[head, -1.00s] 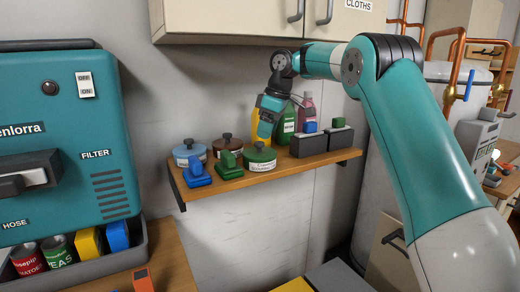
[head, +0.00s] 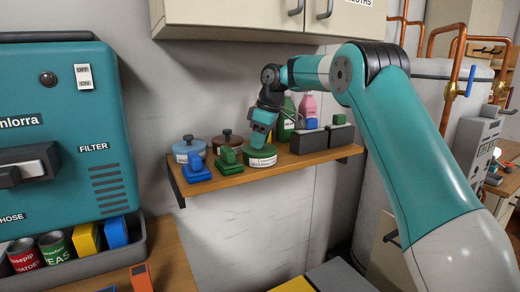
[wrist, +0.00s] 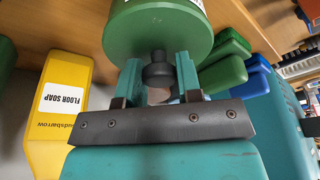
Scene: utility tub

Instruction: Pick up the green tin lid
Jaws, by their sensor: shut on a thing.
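The green tin (head: 260,160) stands on the wooden shelf, with a white label on its side. Its green lid (wrist: 155,38) fills the top of the wrist view, with a dark knob (wrist: 157,72) at its middle. My gripper (head: 262,143) is over the lid in the head view and hides the knob there. In the wrist view my gripper (wrist: 160,75) has its two teal fingers on either side of the knob, shut on it. I cannot see a gap between lid and tin.
A blue tin (head: 188,150) and a brown tin (head: 227,143) stand to the left. Bottles, including a yellow floor soap one (wrist: 58,115), and dark boxes (head: 308,141) are close by. Cabinets (head: 235,15) hang above.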

